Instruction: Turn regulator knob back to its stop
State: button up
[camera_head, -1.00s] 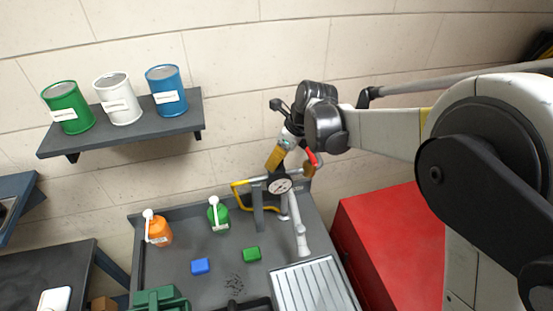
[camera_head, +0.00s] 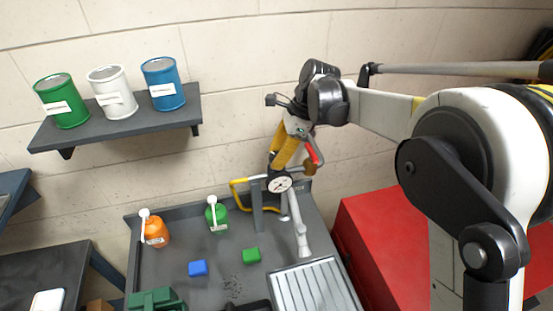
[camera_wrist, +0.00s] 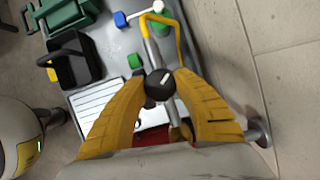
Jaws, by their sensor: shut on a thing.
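The regulator knob (camera_wrist: 160,84) is black and round with a white mark on top. In the wrist view it sits between the yellow fingertips of my gripper (camera_wrist: 161,88), which is shut on its sides. The white mark slants. In the head view my gripper (camera_head: 276,164) reaches down to the regulator from above, and the fingers hide most of the knob. The regulator's round white-faced gauge (camera_head: 280,184) shows just below the fingertips, but its reading is too small to tell.
The regulator stands on a grey bench (camera_head: 180,275) by the wall. A yellow hose (camera_head: 236,195) runs beside it. Nearby are an orange bottle (camera_head: 155,233), a green bottle (camera_head: 216,217), a blue block (camera_head: 198,268) and a green block (camera_head: 251,255). A red cabinet (camera_head: 380,240) stands right.

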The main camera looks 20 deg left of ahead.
jog(key=n+h, duration=0.1)
jog(key=n, duration=0.2)
jog(key=n+g+h+b, duration=0.1)
jog(key=n, duration=0.2)
jog(key=shift+f+n+g, duration=0.1)
jog(key=shift+n+g, duration=0.2)
jog(key=n+h, duration=0.1)
jog(key=n, duration=0.2)
jog(key=shift+n+g, duration=0.3)
jog(key=n+h, duration=0.1)
jog(key=n, duration=0.2)
jog(key=shift+n+h, duration=0.3)
jog(key=shift+h, duration=0.1)
jog(key=n+h, duration=0.1)
jog(key=n, duration=0.2)
jog(key=shift+n, duration=0.3)
jog(key=n+t+h, duration=0.1)
jog(key=n, duration=0.2)
jog(key=shift+n+h, duration=0.3)
jog(key=n+t, duration=0.1)
jog(key=n, duration=0.2)
jog(key=n+t+h, duration=0.1)
jog(key=n, duration=0.2)
jog(key=shift+n+t+b, duration=0.3)
jog(key=shift+t+b, duration=0.05)
jog(key=shift+t, duration=0.05)
jog(key=o, duration=1.2)
jog(key=shift+c, duration=0.2)
